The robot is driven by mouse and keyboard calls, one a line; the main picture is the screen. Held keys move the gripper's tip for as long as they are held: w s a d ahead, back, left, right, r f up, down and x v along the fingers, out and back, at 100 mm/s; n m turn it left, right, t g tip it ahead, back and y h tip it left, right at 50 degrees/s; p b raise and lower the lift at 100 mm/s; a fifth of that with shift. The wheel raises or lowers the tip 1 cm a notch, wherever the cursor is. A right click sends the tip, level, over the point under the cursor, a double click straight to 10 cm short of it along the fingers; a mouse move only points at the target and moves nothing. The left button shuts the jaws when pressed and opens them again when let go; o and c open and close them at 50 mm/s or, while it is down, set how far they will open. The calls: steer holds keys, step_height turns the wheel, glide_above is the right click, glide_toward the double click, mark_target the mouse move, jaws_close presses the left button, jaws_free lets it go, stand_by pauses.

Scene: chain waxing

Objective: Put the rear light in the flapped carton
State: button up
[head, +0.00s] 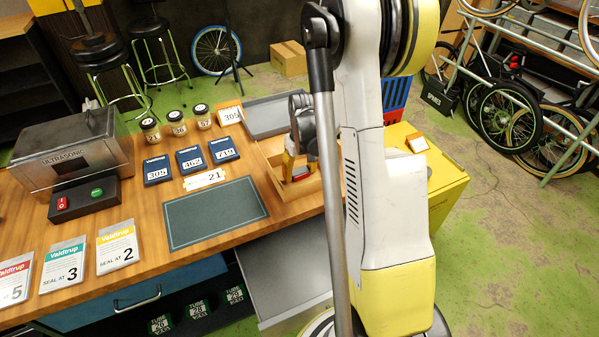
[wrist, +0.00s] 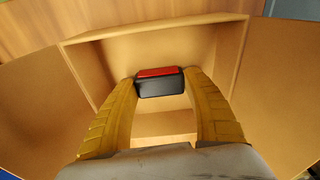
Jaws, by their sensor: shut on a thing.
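The rear light (wrist: 160,82), a small block with a red top and a dark body, is between the fingertips of my gripper (wrist: 163,90). The yellow fingers are shut on it, one on each side. The flapped carton (wrist: 235,60) is open below, with flaps spread left and right; the light appears over or within its opening, and I cannot tell the exact height. In the head view the carton (head: 312,184) sits at the right end of the bench. My gripper (head: 299,165) points down into it, and a bit of red shows there. My arm hides the carton's right side.
A grey tray (head: 281,117) lies behind the carton. A dark green mat (head: 215,213), a "21" card (head: 205,180) and several blue boxes (head: 190,160) are to its left. An ultrasonic cleaner (head: 70,150) stands at the far left. A yellow cabinet (head: 448,190) is right of the bench.

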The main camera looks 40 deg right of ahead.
mark_target(301, 173)
steer(key=shift+f, duration=0.25)
steer(key=o, duration=1.1)
steer(key=shift+o, duration=0.2)
steer(key=shift+r, duration=0.15)
step_height(301, 173, up, 12)
steer(key=s+f+p, duration=0.1)
steer(key=p, duration=0.4)
steer(key=s+a+r+n+t, duration=0.1)
steer(key=s+a+r+t, duration=0.3)
steer(key=a+r, duration=0.9)
steer(key=s+a+r+n+t, duration=0.1)
steer(key=s+a+r, duration=0.1)
steer(key=s+a, duration=0.7)
steer(key=shift+s+a+t, duration=0.3)
steer(key=shift+a+t, duration=0.1)
steer(key=shift+a, duration=0.8)
steer(key=shift+f, duration=0.1)
